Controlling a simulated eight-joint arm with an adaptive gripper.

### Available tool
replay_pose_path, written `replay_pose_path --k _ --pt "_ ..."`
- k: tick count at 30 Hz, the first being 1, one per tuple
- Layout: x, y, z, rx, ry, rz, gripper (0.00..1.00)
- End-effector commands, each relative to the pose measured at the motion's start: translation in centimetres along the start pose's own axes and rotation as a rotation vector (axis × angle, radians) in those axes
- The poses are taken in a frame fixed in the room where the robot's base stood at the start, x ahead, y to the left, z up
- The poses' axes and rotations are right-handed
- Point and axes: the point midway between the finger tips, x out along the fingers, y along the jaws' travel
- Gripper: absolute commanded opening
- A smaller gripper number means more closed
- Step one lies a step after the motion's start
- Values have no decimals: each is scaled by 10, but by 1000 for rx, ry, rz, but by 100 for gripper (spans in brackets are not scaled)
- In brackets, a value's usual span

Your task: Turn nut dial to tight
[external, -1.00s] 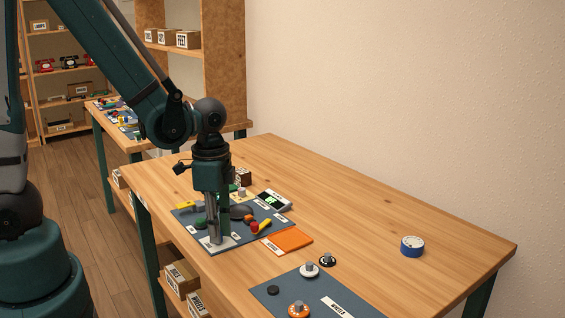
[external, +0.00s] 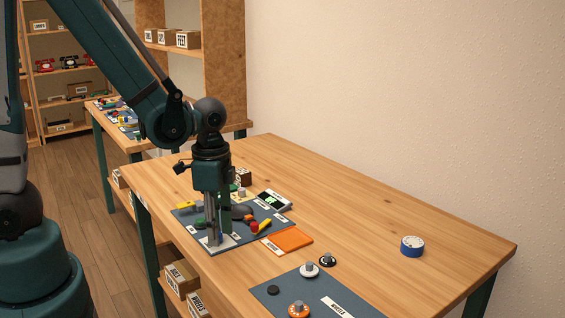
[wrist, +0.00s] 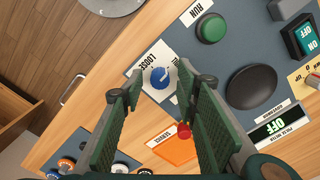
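The nut dial (wrist: 160,77) is a blue round knob on a white plate in the wrist view. LOOSE is readable on the plate beside it; the other lettering is partly hidden by a finger. A pale pointer line shows on the knob, but its exact setting is too small to tell. My gripper (wrist: 160,87) is open and empty, with one fingertip on each side of the knob. I cannot tell whether either finger touches it. In the external view my gripper (external: 218,233) points down over the white plate (external: 217,246) at the panel's near corner, hiding the knob.
The grey panel also bears a green RUN button (wrist: 211,28), a black oval knob (wrist: 251,87), a red knob (wrist: 184,130) and a green ON/OFF switch (wrist: 305,38). An orange pad (external: 290,240) lies beside it.

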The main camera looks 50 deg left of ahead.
Motion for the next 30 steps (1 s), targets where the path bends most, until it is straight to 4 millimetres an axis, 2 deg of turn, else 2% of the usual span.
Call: replay_pose_path --k 11,30 --pt "-14 0 0 0 0 0 31" --pt "-72 0 0 0 0 0 31"
